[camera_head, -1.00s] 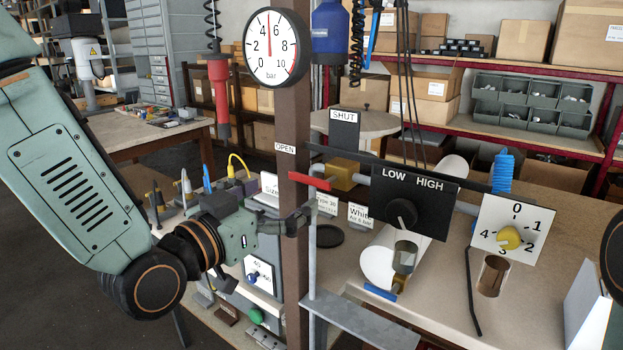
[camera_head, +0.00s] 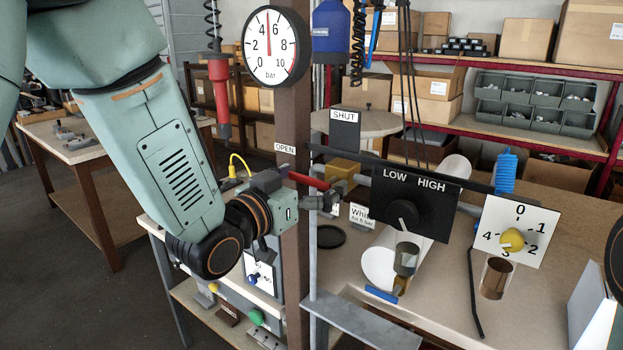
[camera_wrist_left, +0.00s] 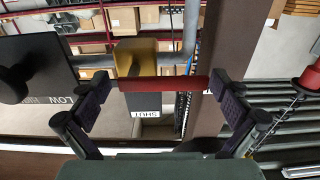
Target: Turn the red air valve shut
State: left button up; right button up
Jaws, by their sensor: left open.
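The red valve lever (camera_head: 307,181) sits on a brass valve body (camera_head: 342,172) on the grey pipe and points left, toward the OPEN sign (camera_head: 285,148). The SHUT sign (camera_head: 345,117) stands above the brass body. My left gripper (camera_head: 328,197) is open at the lever, its fingers partly overlapping in the head view. In the left wrist view the red lever (camera_wrist_left: 163,84) spans the gap between the open fingers (camera_wrist_left: 160,92), with the brass body (camera_wrist_left: 135,58) beyond it. I cannot tell whether the fingers touch the lever. My right gripper is out of view.
A brown post (camera_head: 294,235) with a pressure gauge (camera_head: 269,46) stands beside my left gripper. A black LOW/HIGH panel (camera_head: 425,212) and a white dial plate (camera_head: 534,238) stand to the right. A grey shelf plate (camera_head: 365,322) juts out below.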

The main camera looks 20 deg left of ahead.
pick_arm(q)
jog(key=shift+s, duration=0.15)
jog(key=shift+c, duration=0.6)
jog(key=shift+a, duration=0.4)
jog(key=c, duration=0.3)
jog(key=shift+d, duration=0.25)
jog(key=c, duration=0.5)
jog(key=shift+a, duration=0.1)
jog(key=shift+c, duration=1.3)
jog(key=c, duration=0.4)
jog(key=shift+c, duration=0.2)
